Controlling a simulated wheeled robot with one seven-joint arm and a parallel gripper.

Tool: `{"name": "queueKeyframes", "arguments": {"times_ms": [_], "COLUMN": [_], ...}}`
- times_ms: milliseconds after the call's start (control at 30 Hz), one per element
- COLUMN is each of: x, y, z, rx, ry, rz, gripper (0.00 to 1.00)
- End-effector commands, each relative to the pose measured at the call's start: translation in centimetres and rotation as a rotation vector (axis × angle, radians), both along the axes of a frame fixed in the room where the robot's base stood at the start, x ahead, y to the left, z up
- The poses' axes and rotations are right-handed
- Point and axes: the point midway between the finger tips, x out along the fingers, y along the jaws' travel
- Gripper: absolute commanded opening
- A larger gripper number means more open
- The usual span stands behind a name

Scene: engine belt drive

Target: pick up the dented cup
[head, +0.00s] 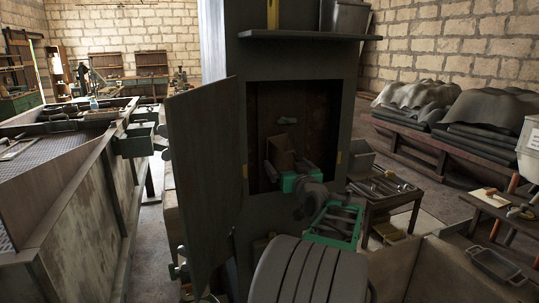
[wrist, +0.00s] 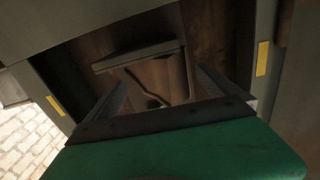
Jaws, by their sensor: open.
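I cannot make out a dented cup for certain in either view. My gripper (head: 290,165) reaches into the open recess of a dark cabinet (head: 262,215) in the head view. In the wrist view my gripper (wrist: 160,84) is open, with its two dark fingers spread and nothing clearly held. Beyond the fingers, inside the recess, is a dark ledge-like piece (wrist: 138,54) with a thin bent strip (wrist: 134,83) below it. A small green object (wrist: 152,103) shows low between the fingers, partly hidden by my gripper. A brown angular piece (head: 281,153) shows by the fingers in the head view.
An open metal door (head: 205,185) stands left of the recess. A shelf (head: 305,36) juts out above. Yellow strips (wrist: 262,58) mark the opening's sides. A tool table (head: 385,187) stands at right, and a long metal bench (head: 85,200) at left.

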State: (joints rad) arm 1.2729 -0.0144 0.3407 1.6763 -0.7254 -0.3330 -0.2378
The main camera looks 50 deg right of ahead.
Motion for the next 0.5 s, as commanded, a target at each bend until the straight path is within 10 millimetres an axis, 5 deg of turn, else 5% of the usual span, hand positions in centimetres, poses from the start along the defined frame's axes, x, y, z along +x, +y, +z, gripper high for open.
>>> {"name": "queueKeyframes", "arguments": {"times_ms": [500], "x": [6.3], "y": [-3.8], "z": [0.3], "rx": [0.001], "ry": [0.001], "rz": [0.006], "gripper": [1.0]}}
